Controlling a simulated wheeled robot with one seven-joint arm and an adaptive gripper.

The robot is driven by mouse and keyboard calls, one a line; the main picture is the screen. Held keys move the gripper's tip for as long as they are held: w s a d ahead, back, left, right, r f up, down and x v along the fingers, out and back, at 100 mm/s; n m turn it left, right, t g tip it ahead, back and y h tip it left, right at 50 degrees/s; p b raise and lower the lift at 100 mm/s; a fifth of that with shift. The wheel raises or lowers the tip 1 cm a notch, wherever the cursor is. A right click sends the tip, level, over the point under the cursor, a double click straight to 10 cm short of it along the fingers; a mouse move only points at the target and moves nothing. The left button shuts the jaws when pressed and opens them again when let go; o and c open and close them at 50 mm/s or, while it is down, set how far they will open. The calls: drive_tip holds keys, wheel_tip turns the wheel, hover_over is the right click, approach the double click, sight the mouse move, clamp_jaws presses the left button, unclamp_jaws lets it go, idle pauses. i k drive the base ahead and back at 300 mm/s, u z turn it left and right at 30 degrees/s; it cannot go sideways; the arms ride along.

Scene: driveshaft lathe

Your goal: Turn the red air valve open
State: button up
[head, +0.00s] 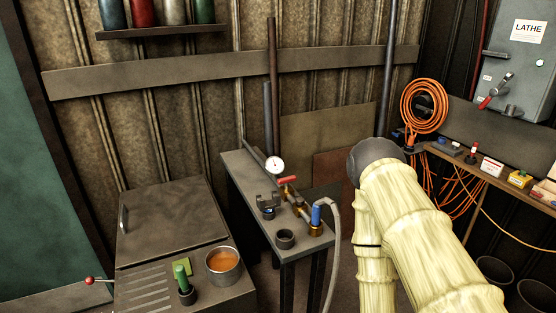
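The red air valve (288,180) is a small red lever on a pipe line along the narrow dark bench (244,172). The lever appears to lie across the pipe. A round white pressure gauge (274,165) stands just behind it, on the left. A blue fitting (316,215) on a brass base, with a grey hose (335,245), is at the pipe's front end. My arm, in a pale yellow cover, rises at the right with its dark elbow at the top. My gripper does not show, and nothing of my arm visibly touches the valve.
A dark forked fixture (267,200) and a black cup (285,239) stand on the bench near the valve. A cabinet (172,222) with a pot (223,262) stands left. Orange hose (424,106) and a lathe switch box (518,60) are at right.

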sight(286, 180)
drive_tip(key=z, duration=1.15)
drive_tip(key=i, duration=0.85)
drive_tip(key=u, duration=1.75)
